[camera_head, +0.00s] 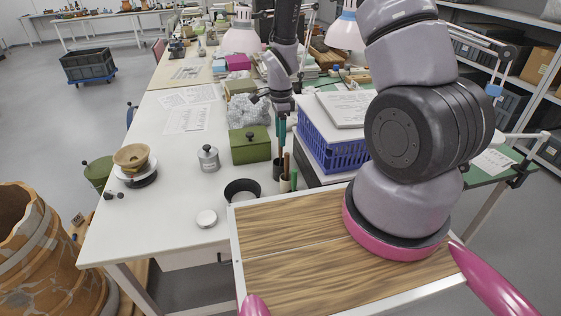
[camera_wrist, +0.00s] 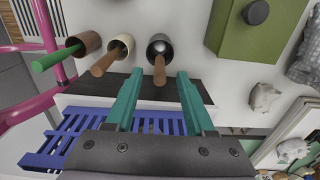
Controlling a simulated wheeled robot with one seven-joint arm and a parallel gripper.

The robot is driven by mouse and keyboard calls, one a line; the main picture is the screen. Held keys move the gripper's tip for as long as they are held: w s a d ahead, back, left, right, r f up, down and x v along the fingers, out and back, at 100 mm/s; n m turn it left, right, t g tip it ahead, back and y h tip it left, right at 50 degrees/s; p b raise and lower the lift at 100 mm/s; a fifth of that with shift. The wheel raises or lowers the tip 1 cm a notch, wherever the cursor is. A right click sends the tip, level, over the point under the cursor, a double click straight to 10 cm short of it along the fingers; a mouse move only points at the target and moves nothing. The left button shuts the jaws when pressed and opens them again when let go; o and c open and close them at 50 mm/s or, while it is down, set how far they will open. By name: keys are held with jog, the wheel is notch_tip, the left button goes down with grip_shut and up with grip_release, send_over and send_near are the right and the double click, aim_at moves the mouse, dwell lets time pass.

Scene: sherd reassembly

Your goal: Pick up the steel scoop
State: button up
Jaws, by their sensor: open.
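In the wrist view, a dark cup (camera_wrist: 150,47) holds a tool with a wooden handle (camera_wrist: 159,72) and a shiny metal part inside the cup, which looks like the steel scoop. Much of its metal is hidden by the cup. My gripper (camera_wrist: 159,76) is open, its two teal fingers apart, one on each side of the handle in the picture. I cannot tell whether they touch it. In the head view my gripper (camera_head: 282,138) points down at the group of cups on the white table; the scoop is not clearly visible there.
A cream cup (camera_wrist: 117,43) with a wooden handle and a brown cup (camera_wrist: 90,40) with a green handle (camera_wrist: 56,58) stand beside the dark cup. A green box (camera_head: 250,148), a blue crate (camera_head: 322,148) and a black bowl (camera_head: 242,190) are close by.

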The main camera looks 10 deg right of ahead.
notch_tip(320, 180, down, 2)
jog(key=shift+f, duration=0.15)
grip_shut()
notch_tip(320, 180, up, 10)
jog(key=shift+r, duration=0.1)
dwell(0.5)
